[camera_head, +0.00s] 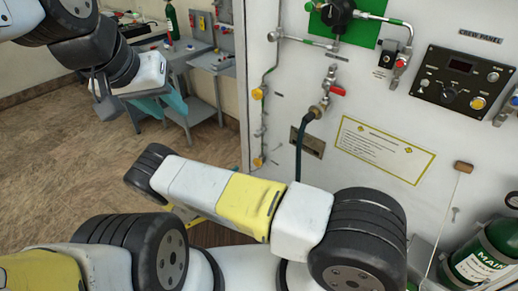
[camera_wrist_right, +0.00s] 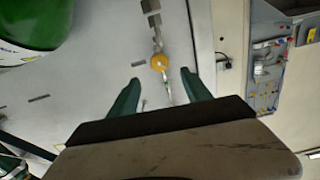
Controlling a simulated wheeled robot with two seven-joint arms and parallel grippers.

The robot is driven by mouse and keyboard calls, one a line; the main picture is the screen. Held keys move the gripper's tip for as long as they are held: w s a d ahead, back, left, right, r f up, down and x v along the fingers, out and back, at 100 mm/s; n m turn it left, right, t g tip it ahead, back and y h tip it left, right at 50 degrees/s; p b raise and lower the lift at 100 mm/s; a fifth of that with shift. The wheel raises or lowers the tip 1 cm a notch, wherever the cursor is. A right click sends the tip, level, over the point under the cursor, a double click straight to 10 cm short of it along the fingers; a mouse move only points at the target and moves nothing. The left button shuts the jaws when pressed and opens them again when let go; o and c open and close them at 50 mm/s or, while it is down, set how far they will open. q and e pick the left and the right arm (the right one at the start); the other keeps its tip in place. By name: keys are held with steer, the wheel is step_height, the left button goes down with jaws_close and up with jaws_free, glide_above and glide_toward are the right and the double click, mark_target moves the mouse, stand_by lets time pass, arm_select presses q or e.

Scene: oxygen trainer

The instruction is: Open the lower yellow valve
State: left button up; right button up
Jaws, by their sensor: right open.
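On the left edge of the white panel in the head view are an upper yellow valve (camera_head: 257,93) and a lower yellow valve (camera_head: 258,162). In the right wrist view, one yellow valve (camera_wrist_right: 160,62) on a thin pipe lies beyond my right gripper (camera_wrist_right: 161,88). I cannot tell for sure which of the two it is. My right gripper is open and empty, its teal fingers apart on either side of the pipe line. My arm hides it in the head view. My left gripper (camera_head: 168,105) hangs at the upper left, away from the panel; its opening is unclear.
A grey bench (camera_head: 200,70) with tools stands left of the panel. A red-handled valve (camera_head: 334,90) with a dark hose is right of the yellow valves. A green cylinder (camera_head: 482,258) is at lower right. The floor (camera_head: 60,140) at left is clear.

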mark_target(256, 163)
steer(key=x, duration=0.7)
steer(key=shift+w+d, duration=0.1)
steer(key=shift+d, duration=0.05)
steer(key=shift+c, duration=0.5)
jaws_close()
